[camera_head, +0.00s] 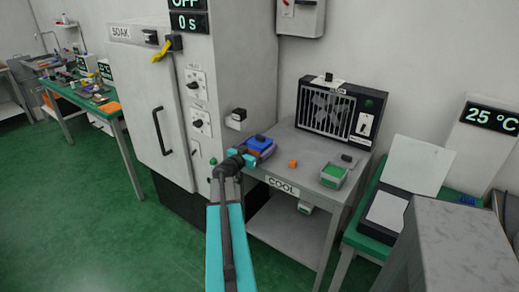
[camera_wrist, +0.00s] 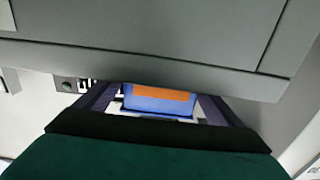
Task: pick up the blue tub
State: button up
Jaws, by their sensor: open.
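The blue tub (camera_head: 260,142) sits at the left end of the grey table marked COOL (camera_head: 312,195) in the head view. In the wrist view a blue body with an orange patch, which looks like the tub (camera_wrist: 158,103), shows between the two dark fingers. My gripper (camera_head: 243,156) is at the near left side of the tub and is open. In the wrist view my gripper (camera_wrist: 158,98) has one finger on each side of the tub, with light gaps beside it. I cannot tell whether the fingers touch it. The tub's lower part is partly hidden by the gripper.
A tall grey SOAK cabinet (camera_head: 140,100) stands close left of my gripper. An orange block (camera_head: 292,164), a green-topped tub (camera_head: 332,175) and a fan unit (camera_head: 340,112) are on the table. A large grey surface (camera_wrist: 150,45) fills the top of the wrist view.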

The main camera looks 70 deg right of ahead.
dwell(0.4)
jog(key=c, duration=1.2)
jog(key=shift+c, duration=0.2)
jog(key=shift+r, duration=0.15)
notch_tip(320, 180, up, 18)
dwell(0.4)
